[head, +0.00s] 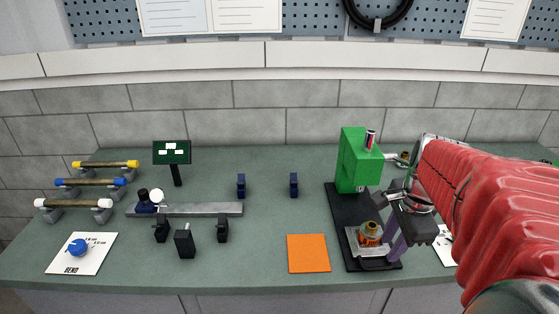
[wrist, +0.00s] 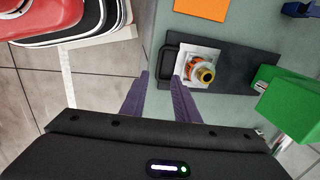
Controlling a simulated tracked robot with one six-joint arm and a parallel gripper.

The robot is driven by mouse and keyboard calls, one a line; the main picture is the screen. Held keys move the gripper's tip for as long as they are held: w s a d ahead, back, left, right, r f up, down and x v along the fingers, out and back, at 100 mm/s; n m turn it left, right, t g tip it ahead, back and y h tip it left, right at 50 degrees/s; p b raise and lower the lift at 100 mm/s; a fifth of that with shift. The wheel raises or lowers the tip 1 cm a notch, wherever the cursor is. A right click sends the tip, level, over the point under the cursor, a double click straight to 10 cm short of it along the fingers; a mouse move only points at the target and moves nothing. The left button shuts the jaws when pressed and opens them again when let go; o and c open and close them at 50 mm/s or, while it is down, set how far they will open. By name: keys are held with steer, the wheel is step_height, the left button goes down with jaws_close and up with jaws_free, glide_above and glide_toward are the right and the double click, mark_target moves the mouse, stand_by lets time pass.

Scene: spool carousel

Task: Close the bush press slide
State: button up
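The bush press has a green body (head: 357,160) on a black base (head: 345,215). Its slide is a silver plate (head: 354,247) at the front of the base, carrying an orange holder with a brass bush (head: 370,229). In the wrist view the slide plate (wrist: 186,52) has a black loop-shaped handle (wrist: 163,58) at its outer end. The green body (wrist: 290,100) is at the right there, apart from the slide. My gripper (head: 394,252) is open beside the slide. In the wrist view its purple fingertips (wrist: 160,75) are spread just short of the handle; contact is not clear.
An orange mat (head: 308,253) lies left of the press. A grey bar (head: 200,209), black blocks and racked rods are at the left. My red-sleeved arm covers the bench's right side. The bench middle is mostly clear.

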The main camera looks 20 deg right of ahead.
mark_target(378, 267)
steer(key=f, duration=0.3)
steer(key=w+f, duration=0.1)
steer(key=f, duration=0.5)
steer(key=shift+w+d+f, duration=0.15)
steer(key=shift+w+d, duration=0.05)
steer(key=shift+w, duration=0.15)
steer(key=shift+c, duration=0.7)
jaws_close()
